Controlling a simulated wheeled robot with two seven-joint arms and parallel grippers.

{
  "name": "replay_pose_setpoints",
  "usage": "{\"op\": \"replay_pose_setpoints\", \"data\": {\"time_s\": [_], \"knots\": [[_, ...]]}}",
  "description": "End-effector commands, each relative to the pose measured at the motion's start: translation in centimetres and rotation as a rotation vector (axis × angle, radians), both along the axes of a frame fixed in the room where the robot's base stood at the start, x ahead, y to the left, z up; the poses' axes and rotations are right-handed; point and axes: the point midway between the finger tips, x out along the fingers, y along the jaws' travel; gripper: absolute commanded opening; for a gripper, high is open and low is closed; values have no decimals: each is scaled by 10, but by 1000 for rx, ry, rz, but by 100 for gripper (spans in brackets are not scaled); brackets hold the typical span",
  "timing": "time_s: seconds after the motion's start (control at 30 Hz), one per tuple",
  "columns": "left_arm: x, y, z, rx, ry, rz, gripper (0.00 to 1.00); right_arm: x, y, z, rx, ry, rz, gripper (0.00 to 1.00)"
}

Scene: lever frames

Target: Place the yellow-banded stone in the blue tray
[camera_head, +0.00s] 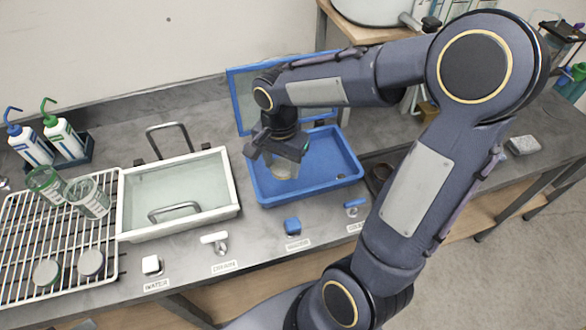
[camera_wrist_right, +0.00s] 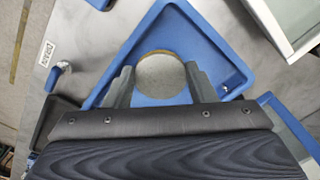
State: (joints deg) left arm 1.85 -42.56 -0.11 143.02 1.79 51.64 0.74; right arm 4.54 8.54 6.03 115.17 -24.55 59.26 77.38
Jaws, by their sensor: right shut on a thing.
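The blue tray (camera_head: 337,155) sits at the middle of the bench; its blue floor (camera_wrist_right: 215,45) also fills much of the right wrist view. My right gripper (camera_head: 284,168) is over the tray, pointing down. It is shut on a round grey stone (camera_head: 283,172) with a yellowish-brown edge, which looks like the yellow-banded stone. In the right wrist view the stone (camera_wrist_right: 161,76) sits between the two fingers (camera_wrist_right: 160,84). I cannot tell whether it touches the tray floor. My left gripper is not in view.
A white basin (camera_head: 228,195) with raised handles stands left of the tray. A blue-framed panel (camera_head: 235,95) stands behind the tray. Small taps line the bench front.

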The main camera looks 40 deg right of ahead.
Motion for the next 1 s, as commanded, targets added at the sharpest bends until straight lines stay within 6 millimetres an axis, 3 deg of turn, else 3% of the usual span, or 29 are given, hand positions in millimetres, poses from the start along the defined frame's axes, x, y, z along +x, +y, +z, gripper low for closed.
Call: {"op": "replay_pose_setpoints", "data": {"time_s": [0.2,0.37,0.6,1.0], "knots": [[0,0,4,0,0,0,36,4,-25,-32,0,4,-1,27],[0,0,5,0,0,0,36,6,-33,-41,0,3,1,27],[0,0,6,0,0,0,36,7,-37,-74,0,4,2,27],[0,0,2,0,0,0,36,8,-37,-81,0,0,2,27]]}}
